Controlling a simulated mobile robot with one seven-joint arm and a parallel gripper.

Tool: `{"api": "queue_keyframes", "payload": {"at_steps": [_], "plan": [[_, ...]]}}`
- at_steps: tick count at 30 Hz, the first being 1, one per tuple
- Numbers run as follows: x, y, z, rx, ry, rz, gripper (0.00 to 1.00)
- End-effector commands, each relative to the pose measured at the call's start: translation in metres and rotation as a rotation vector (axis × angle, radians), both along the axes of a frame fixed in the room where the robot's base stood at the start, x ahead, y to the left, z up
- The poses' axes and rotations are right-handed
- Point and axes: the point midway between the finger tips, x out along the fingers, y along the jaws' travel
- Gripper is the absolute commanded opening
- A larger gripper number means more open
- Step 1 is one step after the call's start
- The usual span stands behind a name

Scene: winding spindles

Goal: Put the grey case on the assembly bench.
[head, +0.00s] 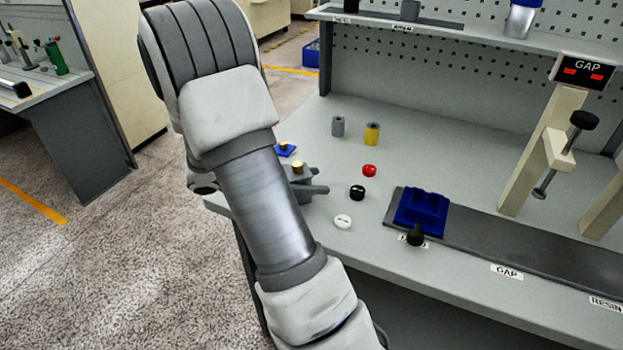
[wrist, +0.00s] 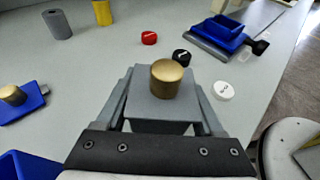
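The grey case (wrist: 150,108) is a squared grey block with a brass cylinder (wrist: 168,78) on its top. It sits between the two fingers of my gripper (wrist: 165,100), which lie against its sides. In the head view the grey case (head: 299,181) shows partly behind my arm, at the left end of the assembly bench (head: 440,150). My gripper (head: 310,190) is mostly hidden there by my arm. Whether the case touches the bench top I cannot tell.
Near the case are a blue piece with a brass top (head: 285,149), a grey cylinder (head: 338,126), a yellow cylinder (head: 372,133), and red (head: 369,171), black (head: 357,192) and white (head: 343,221) caps. A blue fixture (head: 421,208) stands on a dark rail to the right.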

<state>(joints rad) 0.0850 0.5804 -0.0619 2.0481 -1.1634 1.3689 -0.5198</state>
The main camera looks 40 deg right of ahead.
Motion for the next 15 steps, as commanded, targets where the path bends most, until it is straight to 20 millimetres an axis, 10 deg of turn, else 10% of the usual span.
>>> {"api": "queue_keyframes", "payload": {"at_steps": [15], "plan": [[0.0032, 0.0062, 0.0069, 0.000, -0.002, 0.002, 0.89]]}}
